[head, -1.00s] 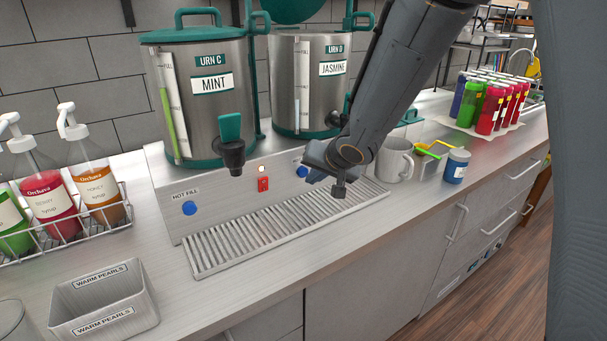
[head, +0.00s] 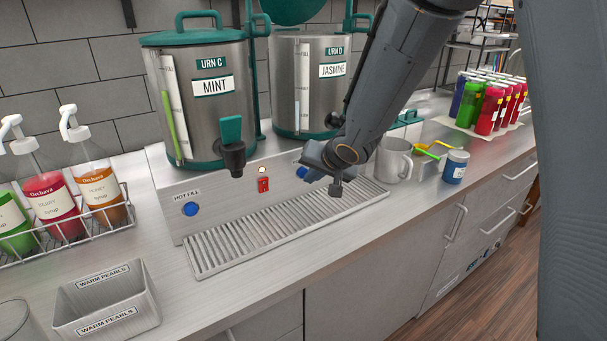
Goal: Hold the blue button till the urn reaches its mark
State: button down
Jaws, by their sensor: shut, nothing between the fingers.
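Urn C (head: 207,100), a steel urn labelled MINT with a green lid and tap, stands on the left of a steel base. Its sight gauge (head: 173,120) shows a green column in the lower part, below the FULL marking. Urn D (head: 318,95), labelled JASMINE, stands to its right, and its gauge looks pale. One blue button (head: 190,209) sits under the HOT FILL label, with nothing touching it. A second blue button (head: 302,172) is beside my gripper (head: 312,174), which is shut and empty at the right of the base. I cannot tell whether they touch.
A red switch (head: 263,185) with a small pale lamp above it is between the buttons. A slatted drip tray (head: 285,230) lies in front. Syrup bottles in a wire rack (head: 70,233) are at left. A grey mug (head: 394,160) and a blue-labelled jar (head: 455,167) stand right of my arm.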

jog(key=shift+w+a+p, duration=0.3)
jog(key=shift+w+p, duration=0.05)
jog(key=shift+w, duration=0.15)
dwell(2.2)
jog(key=shift+s, duration=0.1)
dwell(4.6)
jog(key=shift+s+d, duration=0.55)
jog(key=shift+s, duration=0.2)
